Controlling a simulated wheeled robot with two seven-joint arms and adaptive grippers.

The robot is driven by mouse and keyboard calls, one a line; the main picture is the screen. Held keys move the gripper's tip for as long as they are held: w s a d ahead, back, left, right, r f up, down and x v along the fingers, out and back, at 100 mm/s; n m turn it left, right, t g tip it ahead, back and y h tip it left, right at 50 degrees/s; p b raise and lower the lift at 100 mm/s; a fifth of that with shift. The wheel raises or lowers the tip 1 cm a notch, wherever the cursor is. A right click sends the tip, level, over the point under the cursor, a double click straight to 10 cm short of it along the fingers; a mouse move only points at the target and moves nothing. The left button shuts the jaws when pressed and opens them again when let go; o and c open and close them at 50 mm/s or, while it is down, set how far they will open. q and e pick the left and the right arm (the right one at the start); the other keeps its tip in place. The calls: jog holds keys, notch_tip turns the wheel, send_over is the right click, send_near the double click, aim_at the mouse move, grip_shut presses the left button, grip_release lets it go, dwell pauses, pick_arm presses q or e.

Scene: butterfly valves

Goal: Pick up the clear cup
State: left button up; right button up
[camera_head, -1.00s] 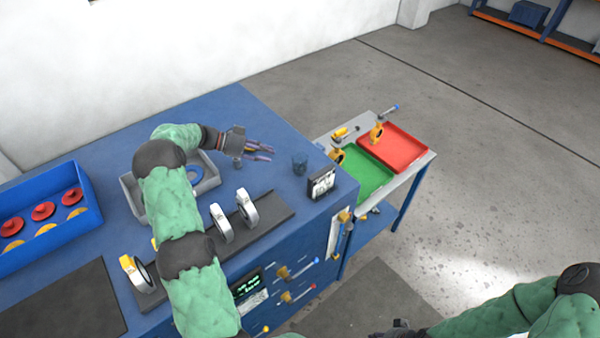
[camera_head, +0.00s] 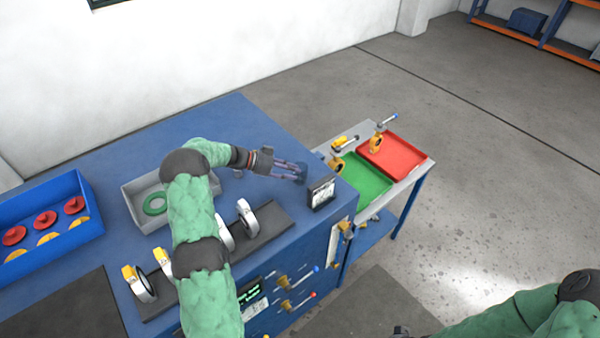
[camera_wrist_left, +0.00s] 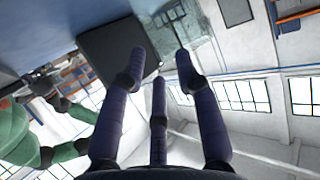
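The clear cup (camera_head: 301,174) stands on the blue bench top near its right end, bluish and see-through. My left gripper (camera_head: 296,172) is at the cup, its fingers partly overlapping it in the head view. In the left wrist view, the gripper (camera_wrist_left: 160,64) has its three purple fingers spread apart, with nothing clamped between them. The clear cup (camera_wrist_left: 182,28) shows just beyond the fingertips there; whether they touch it I cannot tell. Of my right gripper, only a dark bit (camera_head: 401,331) shows at the bottom edge.
A small dark-framed display (camera_head: 321,193) stands close beside the cup, and its black back (camera_wrist_left: 112,52) shows in the wrist view. A grey tray (camera_head: 134,195) with a green ring, white valve bodies (camera_head: 247,217) and a blue bin (camera_head: 88,232) lie left. Green (camera_head: 364,180) and red trays (camera_head: 408,160) are right.

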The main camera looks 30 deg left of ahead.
pick_arm(q)
jog(key=shift+x, duration=0.75)
jog(key=shift+c, duration=0.3)
grip_shut()
jog(key=shift+r, duration=0.1)
